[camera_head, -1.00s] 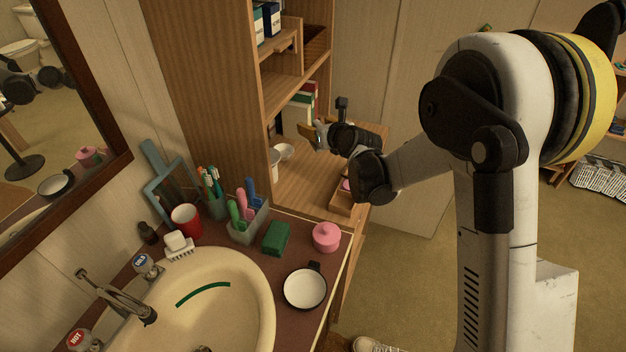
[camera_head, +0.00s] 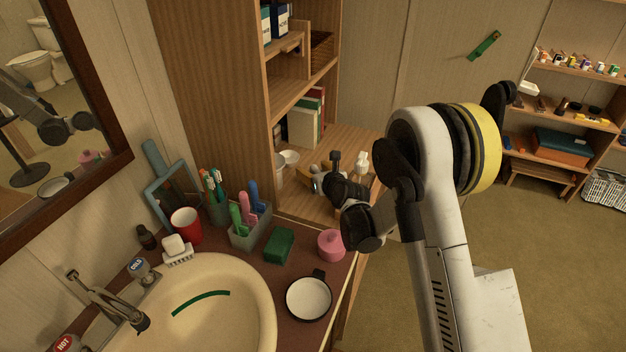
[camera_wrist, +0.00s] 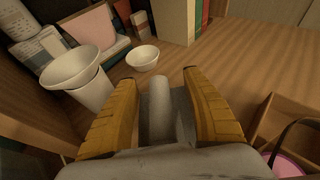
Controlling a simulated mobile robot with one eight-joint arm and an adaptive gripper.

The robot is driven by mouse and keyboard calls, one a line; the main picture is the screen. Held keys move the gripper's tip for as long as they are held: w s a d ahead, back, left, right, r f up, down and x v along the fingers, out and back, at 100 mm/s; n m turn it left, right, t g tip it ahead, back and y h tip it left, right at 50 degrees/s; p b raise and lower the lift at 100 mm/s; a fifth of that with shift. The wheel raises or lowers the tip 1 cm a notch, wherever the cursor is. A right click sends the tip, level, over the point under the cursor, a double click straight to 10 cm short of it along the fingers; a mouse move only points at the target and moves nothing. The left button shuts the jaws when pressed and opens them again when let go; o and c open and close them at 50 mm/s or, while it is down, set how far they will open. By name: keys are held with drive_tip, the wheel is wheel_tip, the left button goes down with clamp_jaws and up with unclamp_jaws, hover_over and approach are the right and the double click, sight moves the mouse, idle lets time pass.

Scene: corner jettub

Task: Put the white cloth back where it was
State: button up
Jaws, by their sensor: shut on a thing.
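In the wrist view my gripper (camera_wrist: 160,115) has its two yellow fingers on either side of a pale grey-white rolled thing, which looks like the white cloth (camera_wrist: 160,104). A wide pale fold of it fills the bottom of that view. In the head view my gripper (camera_head: 316,182) is inside the wooden shelf unit, low over the shelf board (camera_head: 298,207). There the cloth is too small and covered to make out surely. I cannot tell whether the cloth touches the board.
A white bowl (camera_wrist: 142,57) and a white cup (camera_wrist: 76,72) stand ahead and left of my gripper. Books (camera_wrist: 176,20) stand behind. An open wooden box (camera_wrist: 285,122) is at the right. Bare board lies between books and box. The sink counter (camera_head: 262,235) adjoins the shelf.

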drive_tip(key=shift+f+b, duration=0.4)
drive_tip(key=shift+f, duration=1.1)
drive_tip(key=shift+f, duration=0.15)
drive_tip(key=o, duration=0.9)
drive_tip(key=shift+s+d+r, duration=0.15)
drive_tip(key=shift+s+r, duration=0.05)
drive_tip(key=shift+r, duration=0.15)
drive_tip(key=p+v, duration=0.1)
drive_tip(key=v, duration=0.9)
drive_tip(key=shift+f, duration=0.1)
drive_tip(key=shift+s+d+r, duration=0.25)
drive_tip(key=shift+s+r, duration=0.1)
drive_tip(key=shift+s, duration=0.25)
